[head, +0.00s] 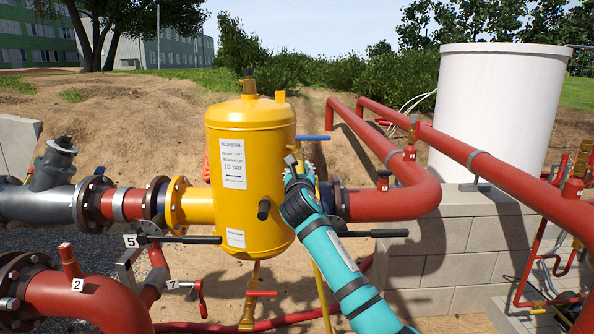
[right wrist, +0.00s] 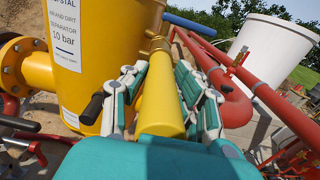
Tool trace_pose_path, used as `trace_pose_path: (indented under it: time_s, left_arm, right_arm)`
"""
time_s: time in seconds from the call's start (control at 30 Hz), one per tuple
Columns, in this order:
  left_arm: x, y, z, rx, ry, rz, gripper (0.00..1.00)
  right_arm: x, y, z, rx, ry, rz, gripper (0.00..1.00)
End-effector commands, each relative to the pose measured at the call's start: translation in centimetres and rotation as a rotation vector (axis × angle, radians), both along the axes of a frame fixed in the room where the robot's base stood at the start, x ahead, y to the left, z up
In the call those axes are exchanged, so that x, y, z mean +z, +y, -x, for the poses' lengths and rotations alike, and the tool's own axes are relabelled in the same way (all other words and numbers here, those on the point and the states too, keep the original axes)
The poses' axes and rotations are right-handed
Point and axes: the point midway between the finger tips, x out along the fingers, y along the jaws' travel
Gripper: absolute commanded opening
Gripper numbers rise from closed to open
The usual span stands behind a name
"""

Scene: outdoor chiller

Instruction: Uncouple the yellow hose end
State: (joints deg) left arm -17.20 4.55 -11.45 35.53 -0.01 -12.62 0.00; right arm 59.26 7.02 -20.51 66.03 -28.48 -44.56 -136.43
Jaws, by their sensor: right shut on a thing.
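The yellow hose end (right wrist: 162,105) lies lengthwise between the white and teal fingers of my right gripper (right wrist: 163,95) in the right wrist view. The gripper is shut on it. Beyond the fingers a brass fitting (right wrist: 157,44) sits at the far end of the yellow piece, beside the yellow separator tank (right wrist: 98,50). In the head view my right gripper (head: 293,168) is at the right side of the tank (head: 240,135), and my arm hides most of the hose end. A yellow hose (head: 322,295) hangs down behind my arm. My left gripper is not in view.
Red pipes (head: 405,203) run right of the tank, close to my right arm. Black lever handles (head: 372,233) stick out near it. A white cylindrical tank (head: 495,110) stands on a block wall (head: 450,250) at the right. A red pipe (head: 90,305) fills the lower left.

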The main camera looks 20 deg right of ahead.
Motion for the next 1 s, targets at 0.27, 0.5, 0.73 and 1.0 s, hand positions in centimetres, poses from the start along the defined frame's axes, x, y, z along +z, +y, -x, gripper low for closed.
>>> trace_pose_path:
  time_s: [0.27, 0.5, 0.73, 1.0]
  left_arm:
    - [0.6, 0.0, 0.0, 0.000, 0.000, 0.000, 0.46]
    - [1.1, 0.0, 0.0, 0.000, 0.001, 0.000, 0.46]
    - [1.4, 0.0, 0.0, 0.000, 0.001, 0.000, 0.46]
    - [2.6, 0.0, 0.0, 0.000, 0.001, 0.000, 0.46]
  right_arm:
    - [0.0, 0.1, 0.4, -0.001, 0.002, 0.002, 0.00]
    - [0.0, 0.2, 0.8, 0.000, 0.001, 0.001, 0.00]
    - [0.1, 0.3, 1.1, 0.000, -0.001, 0.000, 0.00]
    - [0.2, 0.7, 2.4, 0.000, 0.001, 0.002, 0.00]
